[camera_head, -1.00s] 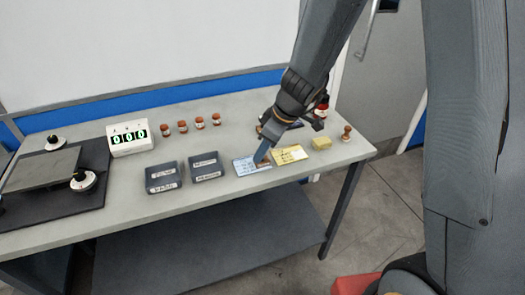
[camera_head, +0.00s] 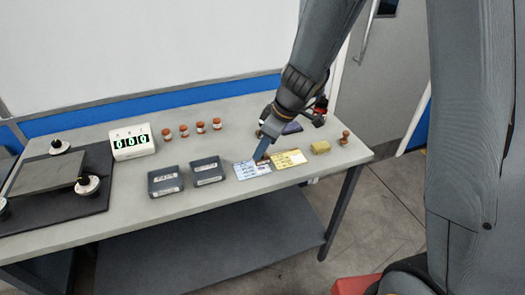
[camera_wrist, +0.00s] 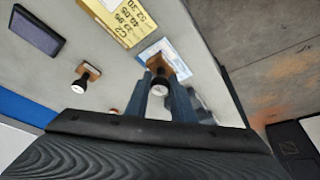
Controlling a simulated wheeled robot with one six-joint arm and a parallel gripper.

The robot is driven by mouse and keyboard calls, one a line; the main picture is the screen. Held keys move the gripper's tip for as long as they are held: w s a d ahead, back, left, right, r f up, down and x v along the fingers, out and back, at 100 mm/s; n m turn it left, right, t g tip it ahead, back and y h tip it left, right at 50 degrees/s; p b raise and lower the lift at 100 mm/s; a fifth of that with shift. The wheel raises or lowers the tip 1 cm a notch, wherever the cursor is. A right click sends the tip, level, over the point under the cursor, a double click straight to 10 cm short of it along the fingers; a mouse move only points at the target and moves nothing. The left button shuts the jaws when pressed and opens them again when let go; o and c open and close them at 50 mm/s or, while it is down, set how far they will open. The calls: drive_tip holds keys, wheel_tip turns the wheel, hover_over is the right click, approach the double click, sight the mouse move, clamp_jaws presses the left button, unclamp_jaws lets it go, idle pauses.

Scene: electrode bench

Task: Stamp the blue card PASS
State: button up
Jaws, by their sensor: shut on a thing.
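My gripper (camera_head: 264,150) is shut on a stamp, which also shows between the fingers in the wrist view as a wooden block with a black knob (camera_wrist: 160,86). The stamp is over the far right part of the blue card (camera_head: 248,171); it seems a little above it. The card lies flat and is partly hidden by the stamp in the wrist view (camera_wrist: 172,57). A small dark patch shows near the card's right side, too small to read. A second stamp (camera_wrist: 86,76) stands behind my gripper, beside a dark pad (camera_wrist: 38,30).
Two dark trays (camera_head: 166,181) (camera_head: 207,171) stand left. Several brown-capped jars (camera_head: 184,130) and a counter display (camera_head: 132,142) stand behind.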

drive_tip(key=shift+r+p, duration=1.05)
drive_tip(key=shift+r, duration=0.95)
